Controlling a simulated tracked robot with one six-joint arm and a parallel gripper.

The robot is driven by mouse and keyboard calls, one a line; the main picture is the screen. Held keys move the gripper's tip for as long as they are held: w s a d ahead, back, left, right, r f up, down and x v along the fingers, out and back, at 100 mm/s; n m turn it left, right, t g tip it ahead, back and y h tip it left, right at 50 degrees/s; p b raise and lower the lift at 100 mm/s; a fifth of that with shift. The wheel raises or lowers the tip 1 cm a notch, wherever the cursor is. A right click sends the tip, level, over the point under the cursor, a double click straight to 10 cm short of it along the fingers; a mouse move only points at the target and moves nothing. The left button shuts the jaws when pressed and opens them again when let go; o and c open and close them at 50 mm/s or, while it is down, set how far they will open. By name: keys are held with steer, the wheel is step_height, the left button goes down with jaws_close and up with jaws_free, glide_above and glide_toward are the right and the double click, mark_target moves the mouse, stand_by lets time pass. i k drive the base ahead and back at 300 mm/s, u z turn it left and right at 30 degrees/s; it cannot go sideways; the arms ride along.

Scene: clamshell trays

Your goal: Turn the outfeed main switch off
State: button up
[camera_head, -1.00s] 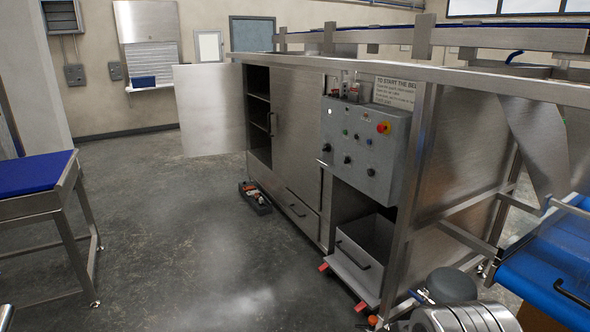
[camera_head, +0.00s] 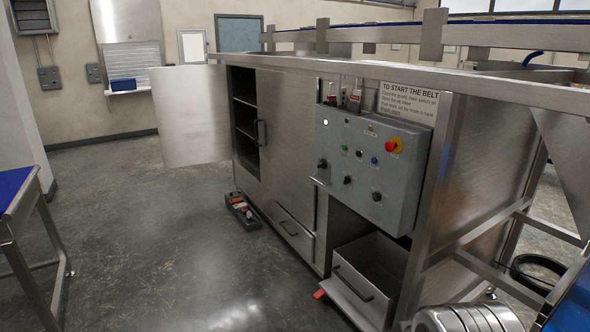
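A grey control panel (camera_head: 408,180) is mounted on the steel machine, right of centre. A red knob on a yellow base (camera_head: 394,146) sits at its upper right. Black rotary switches sit at the left edge (camera_head: 322,164), in the lower middle (camera_head: 347,180) and at the lower right (camera_head: 376,196). A green button (camera_head: 345,147), a blue button (camera_head: 374,160) and a lit white lamp (camera_head: 326,122) are also on it. The labels are too small to read, so I cannot tell which is the outfeed main switch or its position. My gripper is not in view.
A sign headed "TO START THE BELT" (camera_head: 410,97) stands above the panel. An open drawer (camera_head: 366,295) juts out below it. A cabinet door (camera_head: 190,115) stands open at the left. A low tray of items (camera_head: 239,212) lies on the floor.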

mark_target(323, 163)
steer(key=u, duration=0.2)
steer(key=i, duration=1.15)
steer(key=u, duration=0.9)
steer(key=i, duration=1.55)
steer(key=u, duration=0.2)
